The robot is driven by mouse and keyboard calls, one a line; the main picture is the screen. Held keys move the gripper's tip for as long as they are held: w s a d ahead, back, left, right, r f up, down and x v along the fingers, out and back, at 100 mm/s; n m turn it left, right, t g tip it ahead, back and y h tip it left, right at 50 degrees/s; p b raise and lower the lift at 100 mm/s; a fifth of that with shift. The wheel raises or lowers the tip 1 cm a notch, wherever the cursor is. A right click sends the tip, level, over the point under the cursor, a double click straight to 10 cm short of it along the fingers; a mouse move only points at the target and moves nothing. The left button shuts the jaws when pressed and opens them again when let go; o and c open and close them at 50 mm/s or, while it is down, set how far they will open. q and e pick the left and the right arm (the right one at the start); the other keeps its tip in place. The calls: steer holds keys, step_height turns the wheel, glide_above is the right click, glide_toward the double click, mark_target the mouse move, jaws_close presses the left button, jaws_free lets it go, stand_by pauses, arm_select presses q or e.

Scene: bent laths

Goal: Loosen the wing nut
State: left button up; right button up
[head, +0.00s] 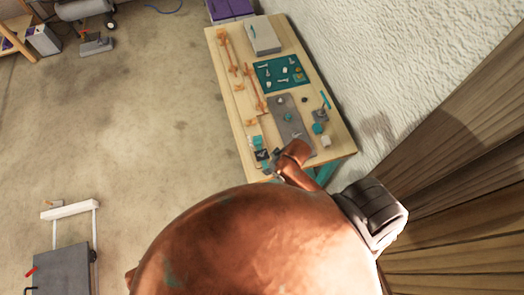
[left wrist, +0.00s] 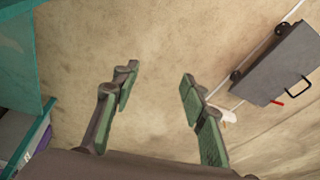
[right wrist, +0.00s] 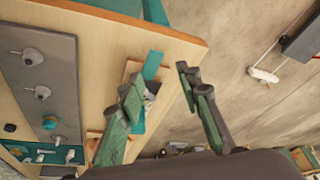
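In the right wrist view a grey plate (right wrist: 60,65) lies on the bench at the left. Two metal fittings stand on it, an upper one (right wrist: 30,56) and a lower one (right wrist: 38,92); they look like wing nuts, but are small. A teal knob (right wrist: 50,122) is on the plate's lower part. The plate also shows in the head view (head: 286,115).
The wooden bench (head: 238,97) stands against the white wall. It carries a teal tool mat (head: 268,84), orange clamps (head: 227,50) and a light box (head: 262,36). A teal strip (right wrist: 152,66) lies near the bench edge. A grey cart (head: 62,270) stands left; the floor between is clear.

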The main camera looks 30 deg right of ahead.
steer(key=w+a+n, duration=0.2)
steer(key=w+a, duration=0.1)
arm_select(q)
steer(key=s+f, duration=0.3)
steer(key=f, duration=0.5)
steer(key=s+f, duration=0.3)
steer(key=f, duration=0.5)
arm_select(e)
step_height(320, 180, up, 3)
steer(key=n+g+h+p, duration=0.1)
steer(key=n+g+h, duration=0.1)
steer(key=n+g, duration=0.2)
glide_above(262, 153)
steer(key=shift+s+a+r, duration=0.1)
steer(key=shift+a+r, duration=0.05)
steer(key=shift+a, duration=0.1)
steer(key=shift+d, duration=0.15)
steer(key=shift+f, duration=0.4)
step_height(262, 153, down, 7)
steer(key=shift+r+p, duration=0.1)
steer(key=shift+p, duration=0.4)
arm_select(q)
steer(key=s+f+g, duration=0.1)
steer(key=s+f, duration=1)
steer(key=s, duration=0.5)
steer(key=shift+d+m+g, duration=0.3)
steer(key=shift+m+g, duration=0.1)
